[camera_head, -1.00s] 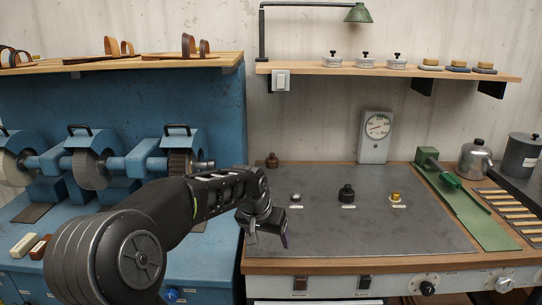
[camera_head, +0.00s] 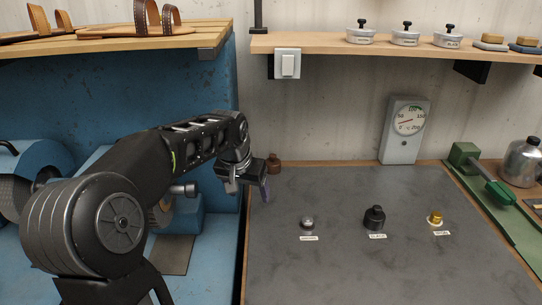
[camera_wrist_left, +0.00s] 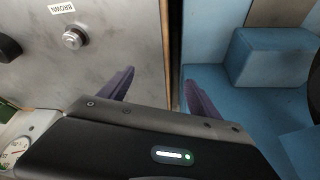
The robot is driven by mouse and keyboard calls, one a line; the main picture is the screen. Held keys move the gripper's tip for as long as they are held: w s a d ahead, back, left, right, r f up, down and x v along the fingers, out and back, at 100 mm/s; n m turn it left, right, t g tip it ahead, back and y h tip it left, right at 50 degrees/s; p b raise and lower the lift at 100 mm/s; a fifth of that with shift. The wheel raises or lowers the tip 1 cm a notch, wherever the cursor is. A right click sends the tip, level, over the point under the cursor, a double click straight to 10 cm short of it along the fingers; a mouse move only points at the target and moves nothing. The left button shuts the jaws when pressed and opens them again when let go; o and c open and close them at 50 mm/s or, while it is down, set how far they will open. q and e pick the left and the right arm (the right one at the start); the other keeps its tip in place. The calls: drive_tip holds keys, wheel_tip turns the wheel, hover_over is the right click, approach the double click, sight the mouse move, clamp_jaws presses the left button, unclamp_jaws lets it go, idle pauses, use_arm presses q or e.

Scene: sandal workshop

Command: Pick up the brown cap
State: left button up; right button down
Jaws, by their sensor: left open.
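The brown cap (camera_head: 273,163), a small dark brown knobbed piece, stands at the back left corner of the grey bench mat (camera_head: 340,265). My left gripper (camera_head: 248,187) is open and empty, pointing down just left and in front of the cap in the head view. In the left wrist view its two purple fingers (camera_wrist_left: 158,77) are apart over the gap between bench and blue machine; I cannot make out the brown cap there. A bare silver post (camera_head: 307,222) stands on the mat; it also shows in the wrist view (camera_wrist_left: 75,38) beside a BROWN label (camera_wrist_left: 61,7).
A dial gauge (camera_head: 404,130) stands behind, under a wooden shelf (camera_head: 310,41). The blue grinder bench (camera_head: 215,240) is at left. The front of the mat is clear.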

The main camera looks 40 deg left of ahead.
use_arm(q)
drive_tip(key=shift+a, duration=0.1)
drive_tip(key=shift+r, duration=0.1)
drive_tip(key=shift+w+a, duration=0.1)
drive_tip(key=shift+w, duration=0.3)
drive_tip(key=p, duration=0.8)
hover_over(272, 162)
drive_tip(key=s+d, duration=0.1)
drive_tip(key=s, duration=0.1)
drive_tip(key=shift+s, duration=0.1)
drive_tip(key=shift+w+a, duration=0.1)
drive_tip(key=shift+w, duration=0.15)
drive_tip(key=p+x, duration=0.1)
drive_tip(key=x, duration=0.4)
